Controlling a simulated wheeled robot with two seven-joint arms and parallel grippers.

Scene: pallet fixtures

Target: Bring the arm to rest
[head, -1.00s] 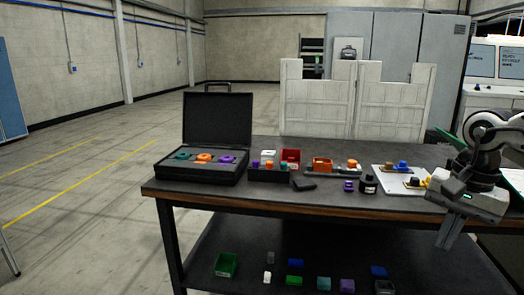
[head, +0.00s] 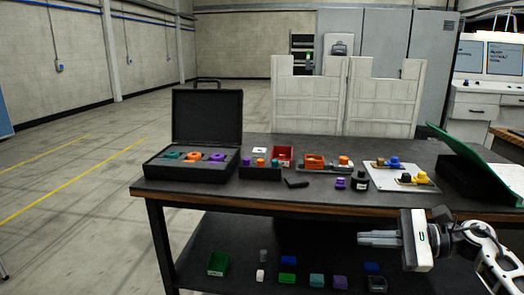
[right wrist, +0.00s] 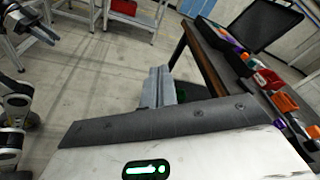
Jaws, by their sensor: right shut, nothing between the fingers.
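My right gripper (head: 366,238) is at the lower right of the head view, in front of the bench's front edge and low, with its fingers pointing left. The fingers are together and hold nothing. They also show in the right wrist view (right wrist: 158,88), beside the bench and above the floor. What seems to be my left gripper (right wrist: 35,22) shows at the top left of the right wrist view, cut by the frame; its jaws are not clear. It is not in the head view.
The workbench (head: 240,203) carries an open black case (head: 190,170), coloured parts in bins, a white board (head: 385,183) and a green-lidded dark box (head: 465,150). Bins, including a green one (head: 218,264), stand on the lower shelf. Floor to the left is clear.

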